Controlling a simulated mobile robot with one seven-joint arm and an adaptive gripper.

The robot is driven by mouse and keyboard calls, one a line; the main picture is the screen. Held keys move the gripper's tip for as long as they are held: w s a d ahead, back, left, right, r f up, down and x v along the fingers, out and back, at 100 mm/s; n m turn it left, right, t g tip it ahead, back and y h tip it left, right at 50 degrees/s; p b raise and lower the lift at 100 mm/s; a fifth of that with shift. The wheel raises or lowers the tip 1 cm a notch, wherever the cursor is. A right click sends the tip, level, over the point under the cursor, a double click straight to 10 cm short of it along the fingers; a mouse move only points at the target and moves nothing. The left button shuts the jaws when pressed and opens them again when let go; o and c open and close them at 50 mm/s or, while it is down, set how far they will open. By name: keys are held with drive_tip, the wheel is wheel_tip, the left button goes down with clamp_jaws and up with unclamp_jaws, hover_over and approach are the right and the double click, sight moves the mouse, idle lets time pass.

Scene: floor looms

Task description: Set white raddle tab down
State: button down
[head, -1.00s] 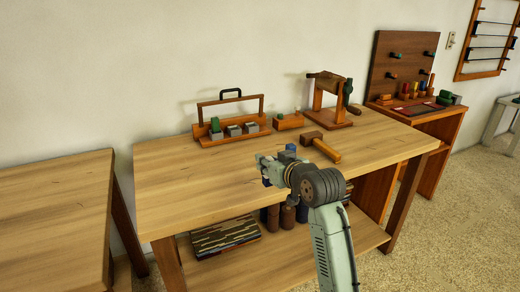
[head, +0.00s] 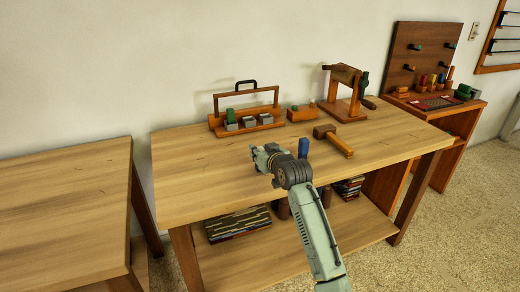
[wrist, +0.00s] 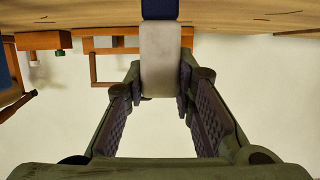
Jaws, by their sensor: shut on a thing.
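My gripper (head: 262,157) is over the left-middle part of the wooden bench top (head: 200,172). In the wrist view the gripper (wrist: 159,88) is shut on the white raddle tab (wrist: 159,62), a pale flat piece between the fingertips. A dark blue piece (wrist: 159,9) adjoins the tab at the picture's top edge; I cannot tell whether it is part of it. In the head view my arm and gripper hide the tab. Whether the tab touches the bench is not clear.
A blue upright piece (head: 303,148) stands right of my gripper. A mallet (head: 335,140) lies behind it. A wooden carrier with blocks (head: 247,126), a small wooden block (head: 301,113) and a winder (head: 346,95) stand along the back. The bench's left side is clear.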

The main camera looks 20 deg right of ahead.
drive_tip(key=shift+f, duration=0.2)
drive_tip(key=c, duration=1.3)
unclamp_jaws()
drive_tip(key=shift+r, duration=0.1)
drive_tip(key=shift+c, duration=0.2)
drive_tip(key=shift+r, duration=0.2)
drive_tip(key=b+v, duration=0.3)
drive_tip(key=v, duration=0.9)
